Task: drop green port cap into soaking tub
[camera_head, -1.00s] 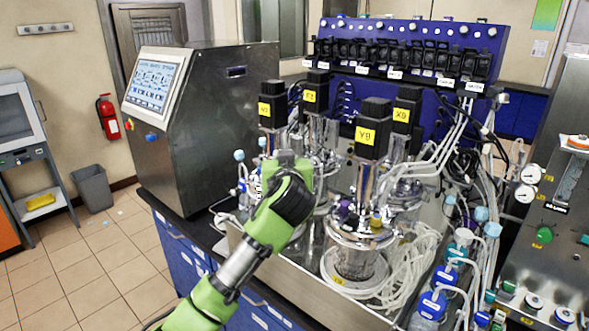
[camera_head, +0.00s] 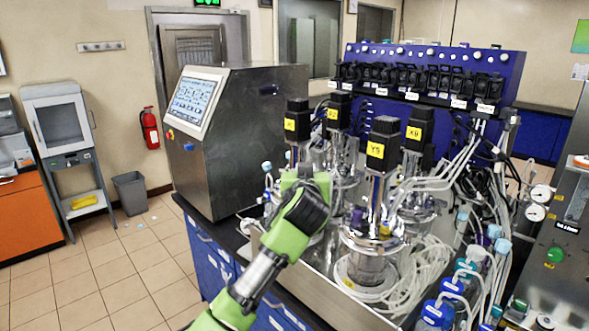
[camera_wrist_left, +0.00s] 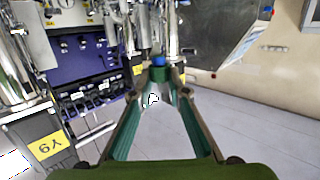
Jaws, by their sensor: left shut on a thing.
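My left gripper (camera_wrist_left: 158,80) is shut on a dark green cap (camera_wrist_left: 158,74) at its fingertips in the left wrist view. A small blue piece (camera_wrist_left: 158,60) shows just beyond the cap; I cannot tell whether it is part of it. In the head view my green left arm reaches up from the bottom, and the gripper (camera_head: 304,178) is beside the steel bioreactor vessels. The cap is hidden there behind my wrist. I cannot make out a soaking tub in either view. My right gripper is not in view.
Bioreactor vessels with black motor heads (camera_head: 383,143) stand in a steel tray (camera_head: 318,300) on the bench. White tubing (camera_head: 415,275) and blue-capped bottles (camera_head: 437,312) crowd the right. A grey control cabinet (camera_head: 245,130) stands behind left. The tiled floor (camera_head: 110,270) at left is open.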

